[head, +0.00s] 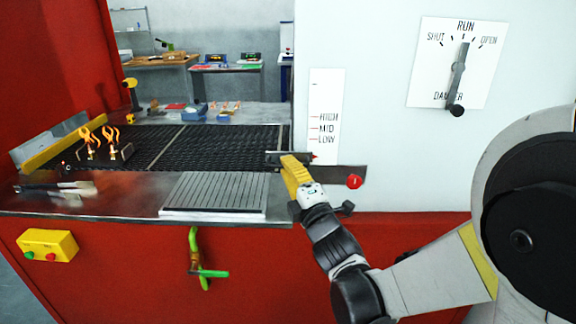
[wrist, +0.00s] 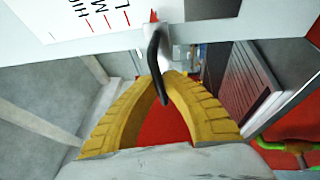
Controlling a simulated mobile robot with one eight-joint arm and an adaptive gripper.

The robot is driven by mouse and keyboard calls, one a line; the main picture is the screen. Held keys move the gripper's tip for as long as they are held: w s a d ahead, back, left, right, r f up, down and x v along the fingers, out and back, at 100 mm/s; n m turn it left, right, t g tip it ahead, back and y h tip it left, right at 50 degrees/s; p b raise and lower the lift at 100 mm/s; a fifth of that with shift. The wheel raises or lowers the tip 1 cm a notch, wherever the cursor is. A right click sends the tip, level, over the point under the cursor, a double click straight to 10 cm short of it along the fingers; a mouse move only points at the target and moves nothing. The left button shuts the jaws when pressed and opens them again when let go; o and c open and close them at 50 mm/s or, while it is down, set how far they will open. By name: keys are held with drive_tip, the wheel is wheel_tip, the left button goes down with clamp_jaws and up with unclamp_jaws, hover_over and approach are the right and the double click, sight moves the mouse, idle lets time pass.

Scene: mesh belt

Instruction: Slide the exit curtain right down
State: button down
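The exit curtain shows as a dark bar (head: 284,156) at the right end of the black mesh belt (head: 195,146). A white scale (head: 326,118) marked HIGH, MID and LOW is on the wall beside it. The red pointer (head: 315,156) sits below the LOW line; it also shows in the wrist view (wrist: 153,15). My gripper (head: 289,160) is at the curtain's front. In the wrist view its yellow fingertips (wrist: 168,78) come together around a black curved handle (wrist: 156,50). The curtain's lower edge is hidden.
A red knob (head: 354,182) on a dark bar is just right of my gripper. A grey slatted plate (head: 215,192) lies on the front ledge. A green-handled lever (head: 200,262) hangs below. A dial (head: 458,62) with a black lever is on the wall.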

drive_tip(key=shift+f, duration=0.15)
drive_tip(key=c, duration=1.5)
unclamp_jaws()
drive_tip(key=shift+w+a+f, duration=0.1)
drive_tip(key=shift+w, duration=0.05)
drive_tip(key=v, duration=0.7)
drive_tip(key=shift+s, duration=0.35)
